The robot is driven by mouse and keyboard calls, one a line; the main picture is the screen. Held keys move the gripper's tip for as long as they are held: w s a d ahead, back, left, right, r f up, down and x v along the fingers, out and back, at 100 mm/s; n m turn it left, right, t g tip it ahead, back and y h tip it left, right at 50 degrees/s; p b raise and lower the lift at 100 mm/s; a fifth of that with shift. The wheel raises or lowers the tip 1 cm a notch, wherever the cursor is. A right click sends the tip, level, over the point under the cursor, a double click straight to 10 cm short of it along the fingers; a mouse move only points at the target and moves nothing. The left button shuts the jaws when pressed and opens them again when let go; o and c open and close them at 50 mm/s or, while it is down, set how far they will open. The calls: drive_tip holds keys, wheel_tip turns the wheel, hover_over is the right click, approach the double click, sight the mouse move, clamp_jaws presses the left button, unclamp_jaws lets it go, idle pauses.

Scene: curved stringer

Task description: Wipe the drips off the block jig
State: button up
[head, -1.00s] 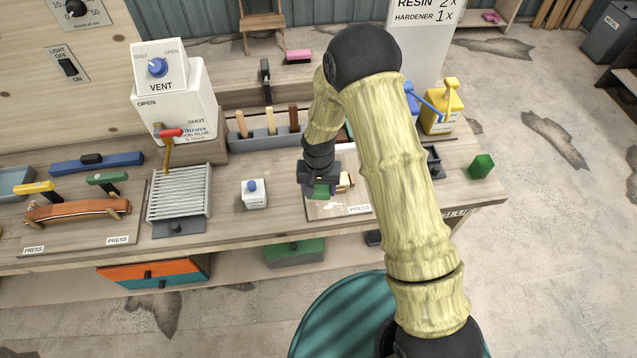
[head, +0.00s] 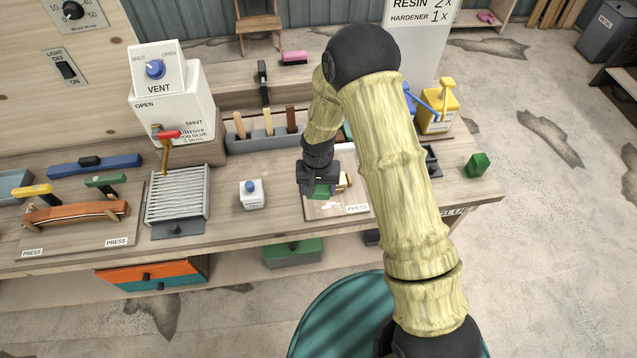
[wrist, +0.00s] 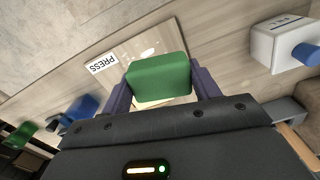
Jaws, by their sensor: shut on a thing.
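My gripper (head: 320,190) is shut on a green rounded pad (wrist: 158,78), which sits between the two fingers in the wrist view. The pad also shows under the fingers in the head view (head: 322,190). It is over the block jig, a pale board (head: 352,199) with a PRESS label at the right of the bench. The board also shows behind the pad in the wrist view (wrist: 125,58). Pale whitish drips (head: 330,207) show on the board near its front. My arm and gripper hide much of the jig. I cannot tell whether the pad touches the board.
A ribbed rack (head: 178,195) and a curved clamped piece (head: 75,212) are further left. A tool holder (head: 265,140) stands behind. A green block (head: 478,165) lies at the bench's right end.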

drive_tip(key=d+f, duration=0.1)
drive_tip(key=d, duration=0.5)
drive_tip(key=w+d+f+b, duration=0.1)
drive_tip(key=d+f, duration=0.1)
drive_tip(key=d, duration=0.4)
drive_tip(key=d+f, duration=0.1)
drive_tip(key=d, duration=0.5)
drive_tip(key=shift+w+f, duration=0.2)
drive_tip(key=shift+d, duration=0.2)
drive_tip(key=shift+d, duration=0.1)
